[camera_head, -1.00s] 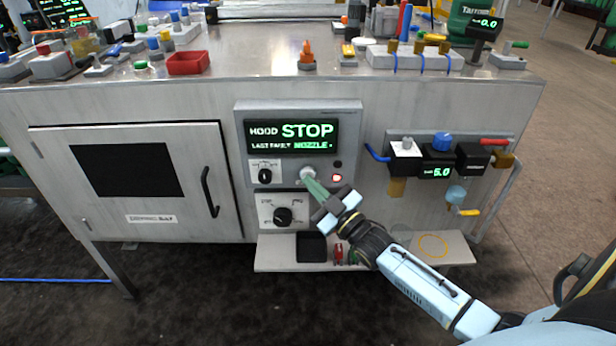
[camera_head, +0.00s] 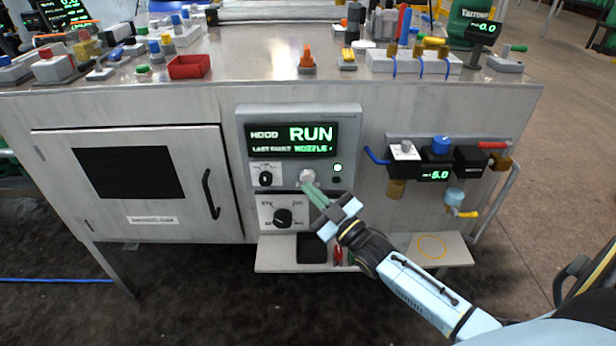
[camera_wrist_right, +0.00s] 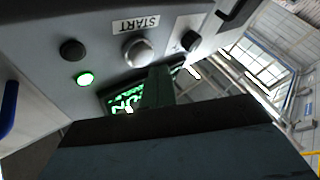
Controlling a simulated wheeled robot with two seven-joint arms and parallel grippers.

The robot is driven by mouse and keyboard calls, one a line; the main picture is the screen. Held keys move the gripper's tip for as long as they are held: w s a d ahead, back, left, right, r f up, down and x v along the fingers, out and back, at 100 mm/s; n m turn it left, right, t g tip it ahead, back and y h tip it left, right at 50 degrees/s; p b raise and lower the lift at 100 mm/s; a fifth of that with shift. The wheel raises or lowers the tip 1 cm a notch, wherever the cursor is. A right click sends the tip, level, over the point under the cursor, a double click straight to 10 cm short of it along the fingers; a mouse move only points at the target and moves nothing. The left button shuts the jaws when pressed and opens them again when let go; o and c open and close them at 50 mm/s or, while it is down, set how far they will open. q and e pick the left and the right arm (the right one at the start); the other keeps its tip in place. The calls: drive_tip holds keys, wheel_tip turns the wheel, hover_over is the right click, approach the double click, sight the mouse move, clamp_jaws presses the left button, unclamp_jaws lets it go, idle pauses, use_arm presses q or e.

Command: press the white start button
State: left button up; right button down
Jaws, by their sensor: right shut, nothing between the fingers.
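The white start button (camera_head: 307,176) is a round pale knob on the grey control panel (camera_head: 240,150). In the right wrist view the button (camera_wrist_right: 138,51) sits beside a START label (camera_wrist_right: 136,24). My right gripper (camera_head: 313,190) has its green fingers shut and empty, with the tips just below and to the right of the button. In the wrist view a gap shows between the fingers (camera_wrist_right: 157,88) and the button. The display (camera_head: 290,139) reads RUN, and a light (camera_head: 338,168) glows whitish-green above a dark one. My left gripper is not in view.
A black knob (camera_head: 265,178) is left of the button and a larger dial (camera_head: 283,216) is below it. A small shelf (camera_head: 275,262) juts out under the panel. Valves and a gauge (camera_head: 435,174) are mounted to the right.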

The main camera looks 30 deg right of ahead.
drive_tip(key=s+a+p, duration=0.1)
drive_tip(key=s+p, duration=0.1)
drive_tip(key=s, duration=0.1)
drive_tip(key=s+a+p, duration=0.1)
drive_tip(key=shift+s+a, duration=0.15)
drive_tip(key=shift+a, duration=0.15)
idle(0.6)
